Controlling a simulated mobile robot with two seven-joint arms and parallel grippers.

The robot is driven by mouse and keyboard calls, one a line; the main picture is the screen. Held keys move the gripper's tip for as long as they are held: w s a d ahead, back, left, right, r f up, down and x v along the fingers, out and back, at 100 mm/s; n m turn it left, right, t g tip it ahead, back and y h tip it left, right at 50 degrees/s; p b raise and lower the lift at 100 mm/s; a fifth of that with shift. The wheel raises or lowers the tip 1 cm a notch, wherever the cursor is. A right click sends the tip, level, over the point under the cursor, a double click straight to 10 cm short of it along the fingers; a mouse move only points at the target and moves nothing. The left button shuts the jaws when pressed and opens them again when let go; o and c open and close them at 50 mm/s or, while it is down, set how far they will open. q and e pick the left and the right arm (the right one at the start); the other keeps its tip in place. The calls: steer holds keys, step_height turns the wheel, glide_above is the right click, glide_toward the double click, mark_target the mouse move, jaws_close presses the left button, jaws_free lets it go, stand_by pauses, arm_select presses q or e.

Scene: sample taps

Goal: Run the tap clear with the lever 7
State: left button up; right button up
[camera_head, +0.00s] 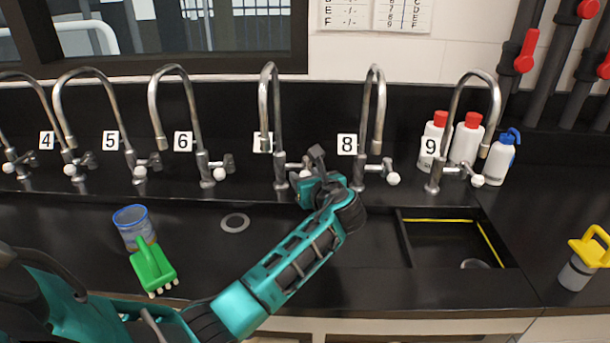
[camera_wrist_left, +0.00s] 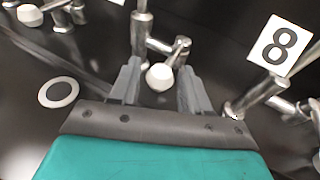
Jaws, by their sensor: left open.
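Tap 7 (camera_head: 277,120) is a tall chrome gooseneck on the back ledge. Its number label (camera_head: 262,142) is mostly covered by the spout. My left gripper (camera_head: 318,170) is at the right side of this tap's base and partly hides its lever. In the left wrist view, the white-knobbed lever (camera_wrist_left: 159,77) of a tap lies between the two spread grey fingers of my left gripper (camera_wrist_left: 160,90). The fingers are open with a gap on each side of the knob. My right gripper is not in view.
Tap 8 (camera_head: 378,110) with its white knob stands close to the right; its label (camera_wrist_left: 281,45) shows in the wrist view. Tap 6 (camera_head: 190,110) is left. A glass (camera_head: 133,226), green brush (camera_head: 152,268), white bottles (camera_head: 466,142) and a sunken basin (camera_head: 440,250) share the black counter.

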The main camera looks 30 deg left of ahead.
arm_select(q)
steer(key=shift+w+a, duration=0.1)
steer(key=shift+a, duration=0.05)
steer(key=shift+w+d+b, duration=0.3)
steer(key=shift+w+d, duration=0.35)
steer(key=shift+w, duration=0.25)
steer(key=shift+w+d+b, duration=0.25)
steer(key=shift+w+d, duration=0.35)
steer(key=shift+w, duration=0.25)
steer(key=shift+w+d+b, duration=0.3)
steer(key=shift+w+d, duration=0.35)
steer(key=shift+w, duration=0.25)
stand_by(1.8)
steer(key=shift+s+a+p, duration=0.15)
steer(key=shift+s+p, duration=0.05)
steer(key=shift+p, duration=0.6)
steer(key=v, duration=0.7)
